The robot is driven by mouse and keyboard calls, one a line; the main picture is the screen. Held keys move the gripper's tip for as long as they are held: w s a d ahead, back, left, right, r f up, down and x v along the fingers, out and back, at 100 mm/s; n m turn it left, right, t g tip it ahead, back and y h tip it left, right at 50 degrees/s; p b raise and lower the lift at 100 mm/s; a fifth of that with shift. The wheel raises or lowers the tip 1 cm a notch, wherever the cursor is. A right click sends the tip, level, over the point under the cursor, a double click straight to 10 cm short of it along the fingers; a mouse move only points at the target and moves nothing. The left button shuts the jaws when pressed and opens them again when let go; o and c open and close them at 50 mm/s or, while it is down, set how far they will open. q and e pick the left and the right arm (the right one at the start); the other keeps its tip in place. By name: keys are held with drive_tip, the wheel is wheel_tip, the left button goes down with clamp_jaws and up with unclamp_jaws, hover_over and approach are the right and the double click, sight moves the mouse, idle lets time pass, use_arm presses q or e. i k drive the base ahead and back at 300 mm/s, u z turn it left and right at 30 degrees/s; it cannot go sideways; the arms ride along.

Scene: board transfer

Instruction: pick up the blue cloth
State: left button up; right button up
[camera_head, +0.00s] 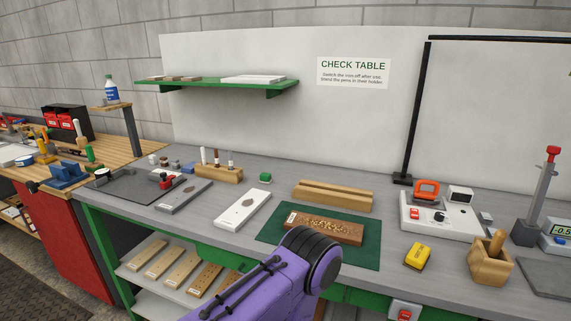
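A small blue patch (187,168), which looks like the blue cloth, lies on the grey check table behind the wooden pen holder (220,173). It is small and partly hidden, so I cannot tell whether it is folded. Neither of my grippers shows. A purple and black link of one of my arms rises from the bottom middle, in front of the table's front edge, well apart from the blue patch.
A green mat (365,255) carries a brown engraved board (318,226). A power unit (440,217), yellow device (417,256) and wooden box (490,262) stand right.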

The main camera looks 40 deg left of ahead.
sight(189, 169)
drive_tip(key=z, duration=1.95)
drive_tip(key=k, duration=2.1)
drive_tip(key=u, duration=0.55)
